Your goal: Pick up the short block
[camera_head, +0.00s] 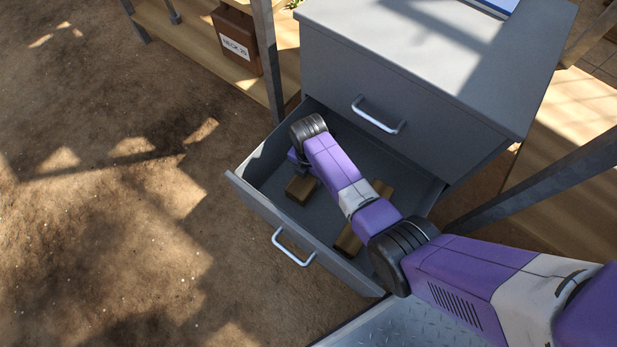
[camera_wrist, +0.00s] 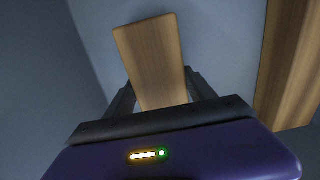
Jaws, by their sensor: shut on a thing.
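The short block (camera_head: 300,188) is a small brown wooden piece inside the open lower drawer (camera_head: 262,205), at its left side. In the wrist view the short block (camera_wrist: 153,58) stands out between the two dark fingers of my gripper (camera_wrist: 160,95), which is shut on it. In the head view my arm reaches into the drawer and my gripper (camera_head: 303,168) is mostly hidden by my own wrist. A longer wooden block (camera_head: 350,240) lies to the right, partly hidden under my arm. It also shows in the wrist view (camera_wrist: 288,65). Whether the short block touches the drawer floor is hard to tell.
The grey cabinet (camera_head: 430,50) rises behind the open drawer, with a closed upper drawer and its handle (camera_head: 378,115). The drawer walls surround my gripper. A brown labelled box (camera_head: 236,42) sits on a wooden shelf at the upper left. Bare ground lies left of the drawer.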

